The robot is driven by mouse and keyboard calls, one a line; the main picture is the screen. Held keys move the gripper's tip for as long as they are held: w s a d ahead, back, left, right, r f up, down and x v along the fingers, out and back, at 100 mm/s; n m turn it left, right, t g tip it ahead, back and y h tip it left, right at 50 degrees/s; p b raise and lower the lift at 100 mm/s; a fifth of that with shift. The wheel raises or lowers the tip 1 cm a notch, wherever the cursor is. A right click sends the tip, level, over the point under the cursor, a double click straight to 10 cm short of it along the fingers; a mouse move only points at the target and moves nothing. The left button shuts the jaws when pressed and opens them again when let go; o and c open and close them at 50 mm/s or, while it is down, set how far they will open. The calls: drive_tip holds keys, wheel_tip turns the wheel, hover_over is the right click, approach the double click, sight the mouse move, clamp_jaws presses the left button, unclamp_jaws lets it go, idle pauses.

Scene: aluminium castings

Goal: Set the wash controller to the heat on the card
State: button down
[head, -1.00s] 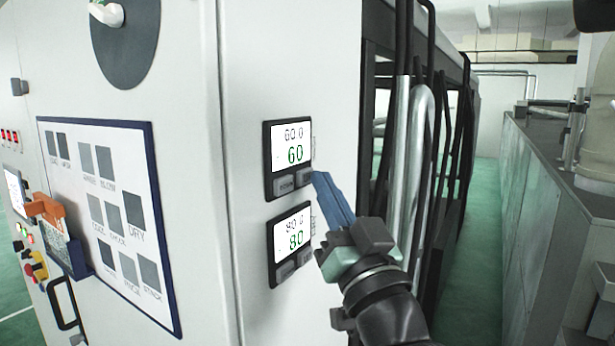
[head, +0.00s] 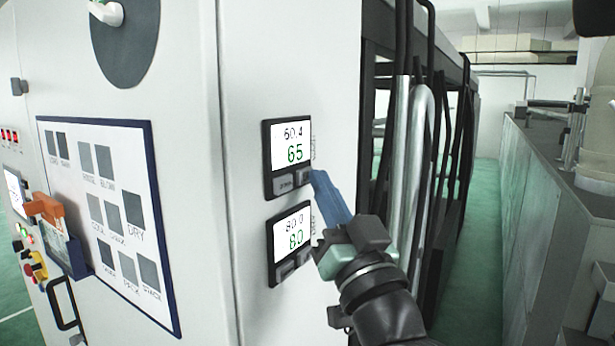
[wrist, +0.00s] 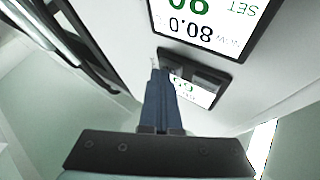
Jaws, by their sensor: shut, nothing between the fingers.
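Two dark-framed controllers are on the white cabinet's side. The upper controller (head: 288,158) reads about 60.4 above a green 65. The lower controller (head: 291,243) reads 80.0 above a green 80. Their name labels are too small to read, so I cannot tell which is the wash one. My gripper (head: 317,176) is shut and empty, its blue fingertips at the upper controller's right-hand key, partly covering it. In the wrist view my gripper (wrist: 158,74) reaches to the upper controller's keys (wrist: 195,74); contact is unclear. I cannot make out a card with a heat on it.
A blue-framed board (head: 115,215) with grey squares is on the cabinet front. Pipes (head: 418,160) stand right of the controllers. A green-floored aisle (head: 475,230) is clear.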

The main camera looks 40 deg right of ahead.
drive_tip(key=shift+s+d, duration=0.25)
drive_tip(key=shift+s, duration=0.35)
drive_tip(key=shift+b, duration=0.3)
drive_tip(key=s, duration=0.1)
drive_tip(key=s+d+b, duration=0.1)
drive_tip(key=s, duration=0.1)
drive_tip(key=s+d+b, duration=0.1)
drive_tip(key=shift+s, duration=0.3)
drive_tip(key=shift+f, duration=0.1)
idle(0.4)
